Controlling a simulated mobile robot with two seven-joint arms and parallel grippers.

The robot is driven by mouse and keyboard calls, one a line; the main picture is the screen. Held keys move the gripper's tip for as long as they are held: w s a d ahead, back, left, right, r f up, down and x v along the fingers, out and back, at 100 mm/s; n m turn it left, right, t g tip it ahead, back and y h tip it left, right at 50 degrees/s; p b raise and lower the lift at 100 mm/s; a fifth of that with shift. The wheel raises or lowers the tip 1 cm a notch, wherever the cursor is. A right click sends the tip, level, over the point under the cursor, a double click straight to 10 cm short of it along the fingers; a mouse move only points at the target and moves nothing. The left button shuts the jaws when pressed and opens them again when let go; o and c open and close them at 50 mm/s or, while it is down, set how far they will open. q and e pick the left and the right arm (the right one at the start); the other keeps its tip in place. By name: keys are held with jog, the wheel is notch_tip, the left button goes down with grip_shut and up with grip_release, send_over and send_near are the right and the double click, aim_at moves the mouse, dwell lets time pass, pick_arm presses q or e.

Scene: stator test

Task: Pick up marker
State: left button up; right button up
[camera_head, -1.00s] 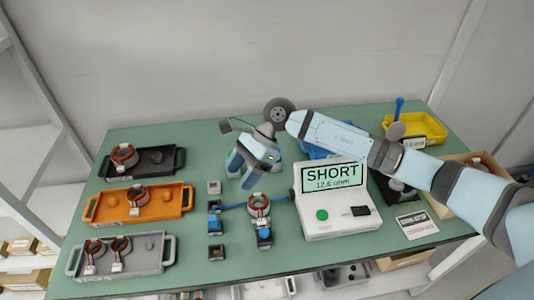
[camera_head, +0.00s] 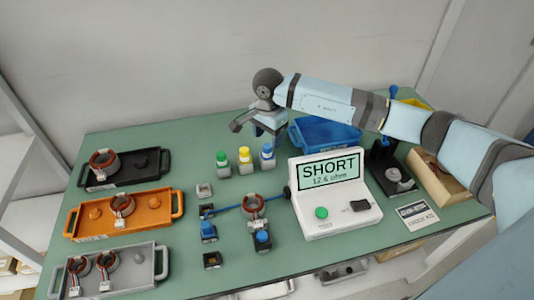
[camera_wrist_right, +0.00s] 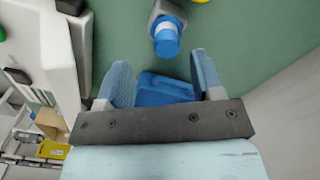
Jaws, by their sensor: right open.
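Three small markers with coloured caps stand upright on the green table: a green-capped marker (camera_head: 222,160), a yellow-capped marker (camera_head: 245,157) and a blue-capped marker (camera_head: 267,157). My right gripper (camera_head: 258,127) is open and empty, above and behind the blue-capped marker in the head view. In the right wrist view the blue-capped marker (camera_wrist_right: 166,36) lies beyond the open fingertips (camera_wrist_right: 165,68), roughly in line with the gap. A yellow edge at the top there is cut off. My left gripper is not in view.
The tester (camera_head: 335,200) reads SHORT. Black (camera_head: 130,178), orange (camera_head: 150,217) and grey (camera_head: 135,274) trays hold parts at left. Several small blocks stand between.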

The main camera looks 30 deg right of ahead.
aim_at(267, 146)
jog(key=f, duration=0.3)
jog(key=w+f, duration=0.1)
jog(key=f, duration=0.1)
jog(key=shift+d+f+p, duration=0.1)
jog(key=shift+f+p, duration=0.05)
jog(key=shift+p, duration=0.15)
jog(key=c, duration=1)
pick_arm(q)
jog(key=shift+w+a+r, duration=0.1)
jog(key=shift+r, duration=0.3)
